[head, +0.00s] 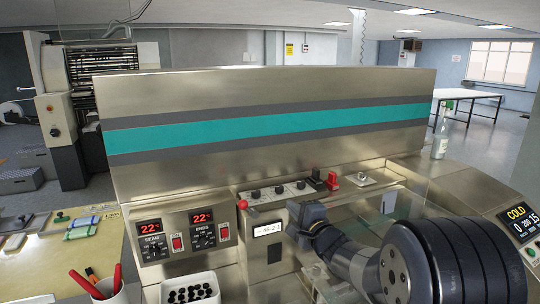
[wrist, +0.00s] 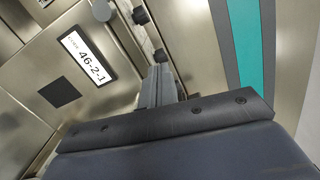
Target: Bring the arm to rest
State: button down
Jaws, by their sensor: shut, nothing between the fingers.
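My arm reaches in from the lower right of the head view, its large dark rounded link in front. My gripper (head: 294,213) is at its far end, in front of the machine's control panel, just right of the label reading 46-2-1 (head: 268,229). In the wrist view my gripper (wrist: 159,82) points towards the steel panel. Its fingers are together with nothing between them. The same label (wrist: 89,58) shows in the wrist view, left of the fingers. I cannot tell how close the fingertips are to the panel.
The flow wrapper (head: 270,86) with a teal stripe spans the middle. Two red displays read 22 (head: 150,227). A row of knobs (head: 279,190) and a red switch (head: 333,180) lie behind my gripper. A bottle (head: 440,141) stands right; a pen cup (head: 108,292) is lower left.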

jog(key=v, duration=0.7)
jog(key=shift+b, duration=0.35)
